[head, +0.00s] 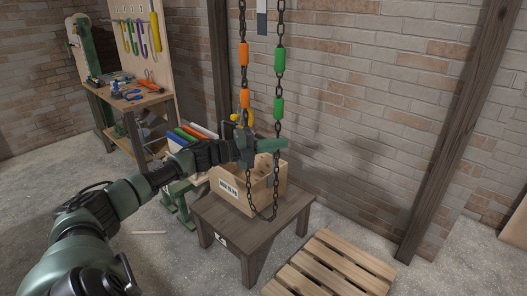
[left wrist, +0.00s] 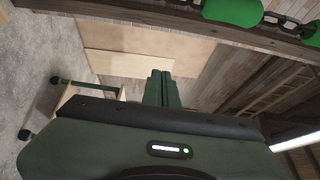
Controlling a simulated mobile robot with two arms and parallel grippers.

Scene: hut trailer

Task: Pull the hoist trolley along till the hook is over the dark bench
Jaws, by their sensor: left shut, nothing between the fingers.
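My left gripper (head: 272,145) is shut and empty, its fingers pointing right, level with the hanging chain. In the left wrist view its closed fingers (left wrist: 161,90) lie together. The hand chain hangs as a loop: one strand has orange sleeves (head: 244,55), the other green sleeves (head: 279,108). The loop's bottom (head: 264,217) hangs in front of a low dark wooden bench (head: 290,210). A green sleeve also shows in the left wrist view (left wrist: 232,10). I cannot tell whether fingers and chain touch. The trolley and hook cannot be made out. My right gripper is not in view.
A labelled wooden crate (head: 231,194) stands on the dark bench. A pallet (head: 330,268) lies at the front right, near a dark post (head: 455,130). A workbench (head: 135,100) with tools and a pegboard stands at the back left. Some concrete floor is clear.

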